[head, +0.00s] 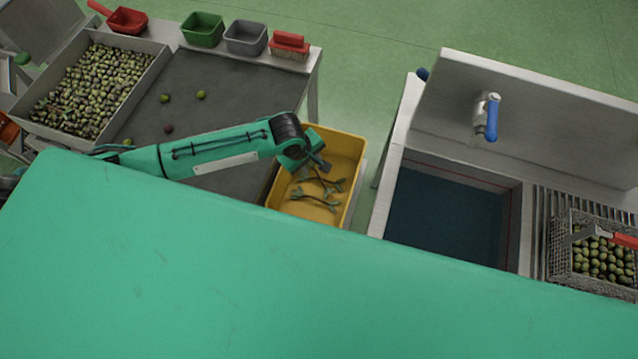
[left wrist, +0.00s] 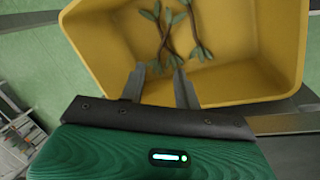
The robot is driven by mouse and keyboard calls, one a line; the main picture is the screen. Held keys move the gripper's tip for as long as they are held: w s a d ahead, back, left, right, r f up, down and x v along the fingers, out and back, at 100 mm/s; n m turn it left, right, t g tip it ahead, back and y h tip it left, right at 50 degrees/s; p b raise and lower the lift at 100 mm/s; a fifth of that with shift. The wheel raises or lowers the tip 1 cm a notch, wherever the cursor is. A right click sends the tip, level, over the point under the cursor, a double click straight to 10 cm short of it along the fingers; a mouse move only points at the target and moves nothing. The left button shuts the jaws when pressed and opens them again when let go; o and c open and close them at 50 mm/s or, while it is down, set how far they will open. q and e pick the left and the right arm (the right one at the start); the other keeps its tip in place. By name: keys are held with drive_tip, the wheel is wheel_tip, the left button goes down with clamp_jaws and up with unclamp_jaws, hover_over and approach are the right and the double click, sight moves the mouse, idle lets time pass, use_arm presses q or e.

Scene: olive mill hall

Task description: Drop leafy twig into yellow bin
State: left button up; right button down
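Several brown leafy twigs with green leaves (head: 314,200) lie in the yellow bin (head: 343,143). In the left wrist view, the twigs (left wrist: 195,32) lie on the floor of the bin (left wrist: 285,35), some crossing each other. My left gripper (head: 323,167) is over the bin, pointing down into it. In the left wrist view, the fingers of my left gripper (left wrist: 159,86) are spread apart with nothing held between them. Leaf ends show past the fingertips, lower down in the bin. My right gripper is not in view.
A crate of olives (head: 160,62) stands on the dark-topped table (head: 225,90), with a few loose olives. Red, green and grey containers line its back edge. Right of the bin is a sink (head: 445,215) with a blue-handled tap (head: 490,118) and a wire basket of olives (head: 560,250).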

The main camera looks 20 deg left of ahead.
use_arm(q)
drive_tip(key=b+v, duration=0.1)
drive_tip(key=v, duration=1.1)
drive_tip(key=shift+f, duration=0.1)
